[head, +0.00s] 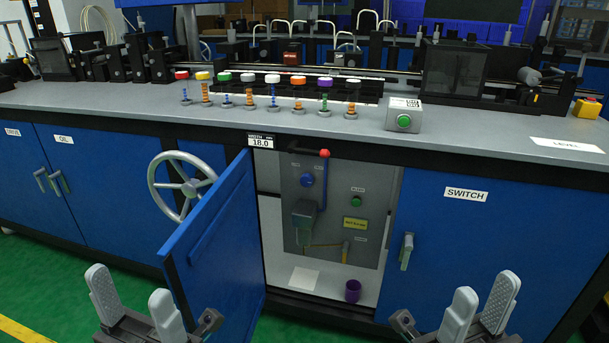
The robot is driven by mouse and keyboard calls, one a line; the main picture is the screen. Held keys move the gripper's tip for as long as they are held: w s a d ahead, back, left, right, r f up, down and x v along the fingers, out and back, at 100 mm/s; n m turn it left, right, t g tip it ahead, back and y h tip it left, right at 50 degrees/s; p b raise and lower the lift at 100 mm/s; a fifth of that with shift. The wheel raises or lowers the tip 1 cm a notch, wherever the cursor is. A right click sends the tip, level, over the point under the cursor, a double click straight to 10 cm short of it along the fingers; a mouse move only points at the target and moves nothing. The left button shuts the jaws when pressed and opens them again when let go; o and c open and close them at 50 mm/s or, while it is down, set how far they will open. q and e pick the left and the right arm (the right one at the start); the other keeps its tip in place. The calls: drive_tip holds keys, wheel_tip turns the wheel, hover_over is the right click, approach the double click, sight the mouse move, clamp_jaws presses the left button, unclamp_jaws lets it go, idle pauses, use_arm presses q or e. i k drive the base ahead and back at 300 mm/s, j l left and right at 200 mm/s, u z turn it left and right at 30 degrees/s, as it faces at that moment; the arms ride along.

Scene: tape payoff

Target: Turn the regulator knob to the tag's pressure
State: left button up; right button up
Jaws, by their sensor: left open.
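The cabinet under the bench is open, with a grey panel (336,240) inside. A round blue knob (307,180) sits at the panel's upper left; I cannot tell for sure that it is the regulator knob. A red-ended lever (324,153) is above it, and a green button (356,201) is to its right. The small panel labels are too small to read, so I cannot pick out a pressure tag. My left gripper (131,296) is open and empty in front of the door, low left. My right gripper (482,302) is open and empty, low right. Both are apart from the panel.
The blue door (215,255) swings out between my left gripper and the opening, near a handwheel (184,185). A purple cup (353,291) and a white sheet (304,278) are on the cabinet floor. The closed SWITCH door (460,240) is at right.

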sight(306, 180)
drive_tip(key=i+z, duration=0.3)
drive_tip(key=z, duration=0.2)
drive_tip(key=i+z, duration=0.3)
drive_tip(key=z, duration=0.15)
